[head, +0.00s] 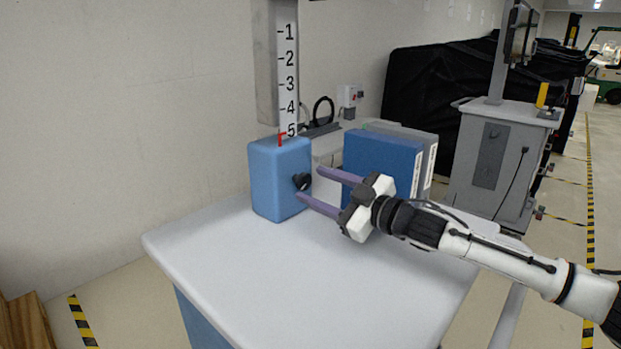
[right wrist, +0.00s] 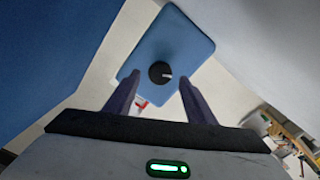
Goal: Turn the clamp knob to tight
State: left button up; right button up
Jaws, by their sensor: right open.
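The clamp knob (head: 302,181) is a small black knob on the right-hand face of a light blue block (head: 277,183) on the table. In the right wrist view the knob (right wrist: 160,72) has a white mark on it and sits on the block's blue face (right wrist: 180,38). My right gripper (head: 310,184) is open, its two purple fingers pointing at the knob. In the wrist view the fingertips (right wrist: 160,80) lie on either side of the knob, with gaps to both. Contact cannot be told. My left gripper is not in view.
A white vertical scale (head: 287,65) numbered 1 to 5 rises behind the block, with a red pointer (head: 281,138) near 5. Blue (head: 380,165) and grey binders stand close behind my right gripper. The front of the white tabletop (head: 290,280) is clear.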

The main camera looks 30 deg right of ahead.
aim_at(303, 181)
jog(key=shift+x, duration=0.9)
jog(key=shift+w+a, duration=0.1)
jog(key=shift+w, duration=0.25)
